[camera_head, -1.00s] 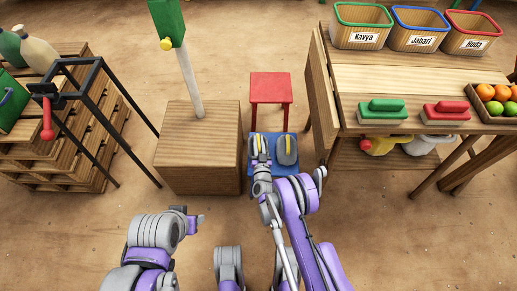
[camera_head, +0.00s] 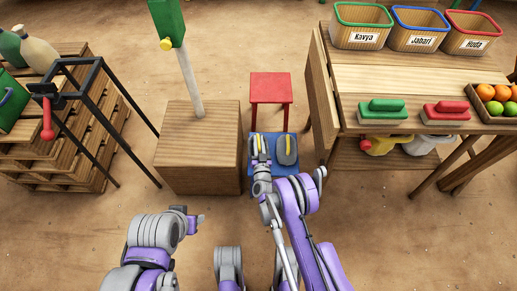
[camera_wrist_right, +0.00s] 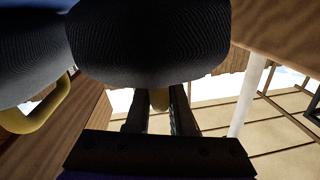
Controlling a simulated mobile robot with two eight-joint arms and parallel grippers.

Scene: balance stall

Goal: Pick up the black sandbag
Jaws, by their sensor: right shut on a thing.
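Two dark sandbags with yellow handles stand side by side on a blue surface (camera_head: 264,187). The left sandbag (camera_head: 253,148) is at my right gripper (camera_head: 260,162), which partly hides it. The other sandbag (camera_head: 287,150) is just to its right. In the right wrist view the black sandbag (camera_wrist_right: 150,45) fills the top middle, and my right gripper (camera_wrist_right: 160,102) is shut on its yellow handle (camera_wrist_right: 160,97). The other bag (camera_wrist_right: 30,60) is at the left there. I cannot tell whether the held bag touches the surface. My left gripper (camera_head: 194,222) is low and away from the bags; its jaws are unclear.
A wooden block (camera_head: 198,150) with a white post stands close left of the bags. A red stool (camera_head: 271,88) is behind them. A wooden table (camera_head: 410,80) with labelled baskets, green and red handled blocks and a fruit tray stands right. Open floor lies in front.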

